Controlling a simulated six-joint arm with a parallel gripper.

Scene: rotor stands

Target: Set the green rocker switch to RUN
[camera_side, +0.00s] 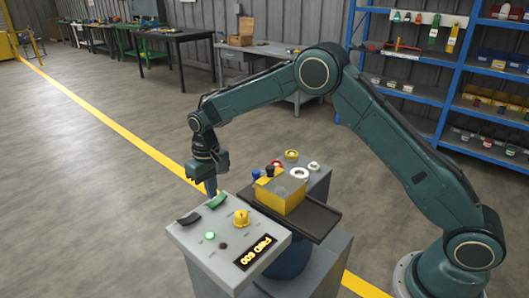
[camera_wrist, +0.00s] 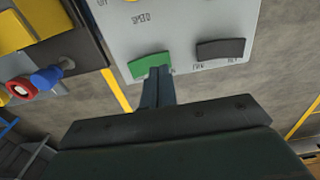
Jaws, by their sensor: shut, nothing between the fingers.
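The green rocker switch (camera_side: 217,200) sits near the far edge of a grey control box (camera_side: 200,262). It also shows in the wrist view (camera_wrist: 149,64). My gripper (camera_side: 211,190) points down at it with its fingers shut and empty. In the wrist view the fingertips (camera_wrist: 160,72) overlap the right part of the rocker's lower edge. I cannot tell whether they touch it. The fingers hide part of its label, and I cannot tell which end is pressed.
A black rocker (camera_side: 189,218) lies beside the green one. A yellow knob (camera_side: 241,217), a lit green lamp (camera_side: 209,236), a dark red button (camera_side: 223,246) and a display (camera_side: 255,252) reading FWD 600 share the panel. A yellow box (camera_side: 282,195) stands behind on a dark tray.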

